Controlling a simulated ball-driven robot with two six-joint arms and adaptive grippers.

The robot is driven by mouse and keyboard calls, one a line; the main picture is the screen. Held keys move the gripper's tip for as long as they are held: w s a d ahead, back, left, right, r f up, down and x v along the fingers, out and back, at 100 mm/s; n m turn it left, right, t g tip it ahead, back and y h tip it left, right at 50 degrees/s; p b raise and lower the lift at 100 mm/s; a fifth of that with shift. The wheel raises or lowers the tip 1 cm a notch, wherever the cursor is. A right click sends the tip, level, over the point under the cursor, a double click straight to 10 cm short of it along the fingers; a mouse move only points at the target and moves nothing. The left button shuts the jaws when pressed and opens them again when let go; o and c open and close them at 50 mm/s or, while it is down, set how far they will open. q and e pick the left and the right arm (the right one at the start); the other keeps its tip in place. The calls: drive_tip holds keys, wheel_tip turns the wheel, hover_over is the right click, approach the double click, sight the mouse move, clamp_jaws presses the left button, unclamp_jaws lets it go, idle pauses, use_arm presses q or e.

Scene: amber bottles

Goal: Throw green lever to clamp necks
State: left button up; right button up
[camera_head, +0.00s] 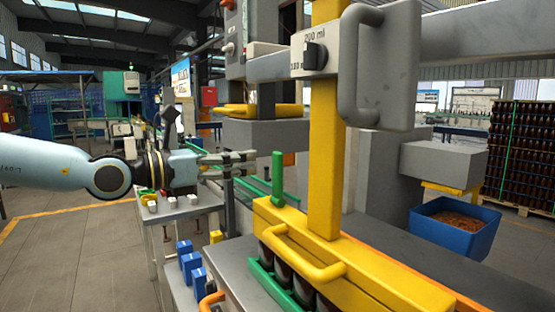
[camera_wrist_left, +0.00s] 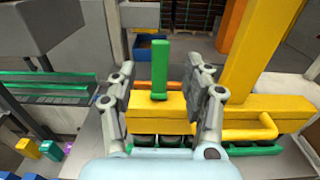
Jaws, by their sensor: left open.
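The green lever (camera_head: 277,180) stands upright at the left end of the yellow clamp bar (camera_head: 350,262). Dark bottles (camera_head: 278,245) stand in a row under the bar, partly hidden by it and by a green rail. My left gripper (camera_head: 250,163) reaches in from the left and points at the lever, with a small gap in the head view. In the left wrist view, the lever (camera_wrist_left: 159,70) shows upright between my two spread fingers (camera_wrist_left: 166,72), with no visible contact. The left gripper is open and empty. My right gripper is not in view.
A yellow post (camera_head: 325,150) rises from the bar, with a grey handle (camera_head: 380,65) high on it. A yellow loop handle (camera_head: 305,258) juts from the bar's front. A side table (camera_head: 180,207) stands below my left arm. A blue bin (camera_head: 455,228) is at the right.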

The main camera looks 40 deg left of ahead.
sight(275, 156)
use_arm(q)
drive_tip(key=b+x, duration=0.2)
drive_tip(key=x, duration=0.1)
drive_tip(key=shift+w, duration=0.3)
drive_tip(key=p+x, duration=0.1)
drive_tip(key=x, duration=0.3)
drive_tip(key=shift+w+d+r+p, duration=0.15)
drive_tip(key=shift+w+d+p, duration=0.1)
drive_tip(key=shift+p, duration=0.15)
drive_tip(key=shift+w+d, duration=0.25)
drive_tip(key=shift+w, duration=0.25)
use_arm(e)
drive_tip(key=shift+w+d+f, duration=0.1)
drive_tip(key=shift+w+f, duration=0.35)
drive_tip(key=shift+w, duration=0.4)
use_arm(q)
drive_tip(key=shift+c, duration=0.3)
clamp_jaws()
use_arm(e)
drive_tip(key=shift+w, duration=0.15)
